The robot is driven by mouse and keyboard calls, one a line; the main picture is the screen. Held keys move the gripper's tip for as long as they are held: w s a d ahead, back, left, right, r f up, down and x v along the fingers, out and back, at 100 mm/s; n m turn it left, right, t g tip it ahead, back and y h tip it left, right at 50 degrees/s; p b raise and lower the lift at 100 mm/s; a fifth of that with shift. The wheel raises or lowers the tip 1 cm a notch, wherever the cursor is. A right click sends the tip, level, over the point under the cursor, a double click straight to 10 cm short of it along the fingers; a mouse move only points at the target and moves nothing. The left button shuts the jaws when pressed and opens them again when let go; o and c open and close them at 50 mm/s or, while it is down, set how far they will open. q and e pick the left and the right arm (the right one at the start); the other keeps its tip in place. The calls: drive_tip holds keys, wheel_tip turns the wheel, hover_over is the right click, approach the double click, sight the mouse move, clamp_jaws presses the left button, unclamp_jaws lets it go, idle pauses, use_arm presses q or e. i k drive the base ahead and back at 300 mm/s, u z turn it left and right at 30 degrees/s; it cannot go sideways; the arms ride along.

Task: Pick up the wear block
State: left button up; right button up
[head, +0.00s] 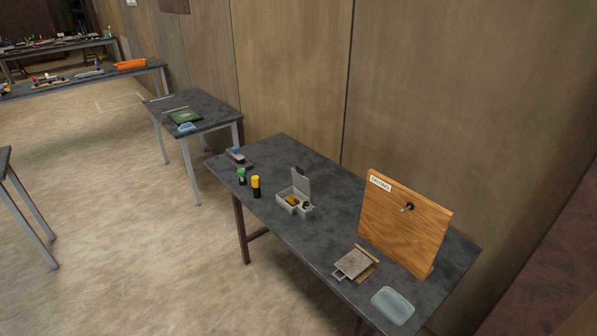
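I cannot tell for sure which thing is the wear block. A small grey box (304,210) with its lid raised stands mid-table, with something yellow-brown (292,200) inside it, too small to make out. A flat grey piece with a handle-like tab (353,263) lies over a wooden piece (368,252) near the front edge. A dark base with a blue-grey block (235,154) on it lies at the table's far left end. Neither of my grippers is in view.
The dark table (330,220) stands along a wall. It bears a green-topped container (241,176), a yellow-topped one (256,187), an upright labelled wooden board (400,235) with a peg, and a pale blue dish (393,306).

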sight(292, 200)
drive_tip(key=u, duration=1.05)
drive_tip(key=i, duration=2.05)
drive_tip(key=z, duration=0.35)
